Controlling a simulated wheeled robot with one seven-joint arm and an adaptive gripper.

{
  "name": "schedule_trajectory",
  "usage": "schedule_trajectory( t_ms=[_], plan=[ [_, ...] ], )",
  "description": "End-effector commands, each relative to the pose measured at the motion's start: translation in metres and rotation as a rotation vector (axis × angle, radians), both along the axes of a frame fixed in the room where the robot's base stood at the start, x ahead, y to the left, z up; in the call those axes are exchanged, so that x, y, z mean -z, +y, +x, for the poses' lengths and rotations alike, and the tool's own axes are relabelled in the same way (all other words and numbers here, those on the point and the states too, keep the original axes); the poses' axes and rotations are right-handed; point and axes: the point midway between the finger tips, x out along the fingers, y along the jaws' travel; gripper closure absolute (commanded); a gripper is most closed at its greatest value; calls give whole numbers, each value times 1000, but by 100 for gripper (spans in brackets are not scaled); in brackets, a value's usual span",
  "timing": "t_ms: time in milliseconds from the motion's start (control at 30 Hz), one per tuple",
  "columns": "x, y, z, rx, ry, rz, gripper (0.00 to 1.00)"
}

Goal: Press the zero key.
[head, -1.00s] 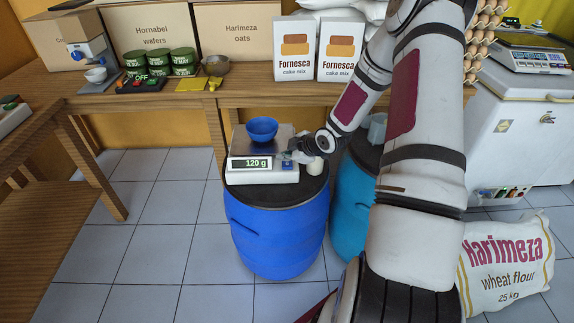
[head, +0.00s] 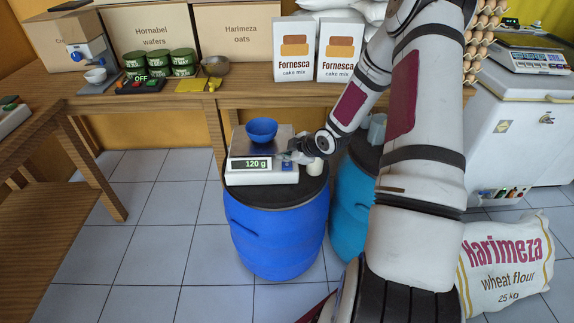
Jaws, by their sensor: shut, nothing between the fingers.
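A white scale (head: 238,178) stands on the black lid of a blue barrel. Its display (head: 251,164) reads 120 g. A blue bowl (head: 261,130) sits on its metal pan. A small blue key (head: 287,167) shows at the right end of the scale's front panel, partly covered; its marking is too small to read. My gripper (head: 289,159) is shut and empty, pointing left and down, with its tips at the key. I cannot tell whether they touch it.
The blue barrel (head: 272,235) stands on a tiled floor, with a teal barrel (head: 348,205) close to its right. A small white cup-like thing (head: 315,167) is beside my gripper on the lid. A wooden counter (head: 215,97) runs behind. A flour sack (head: 507,265) lies at right.

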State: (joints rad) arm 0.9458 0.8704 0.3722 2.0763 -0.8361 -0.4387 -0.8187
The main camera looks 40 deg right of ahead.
Motion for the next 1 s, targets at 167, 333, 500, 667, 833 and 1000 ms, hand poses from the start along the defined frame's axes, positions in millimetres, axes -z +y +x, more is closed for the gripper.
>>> schedule_trajectory(
  t_ms=[167,333,500,667,833,1000],
  plan=[
    [2,0,0,0,0,0,100],
    [8,0,0,-1,1,0,100],
    [9,0,0,-1,1,0,100],
    [8,0,0,0,0,0,100],
    [9,0,0,0,0,0,100],
    [11,0,0,-1,1,0,100]
  ],
)
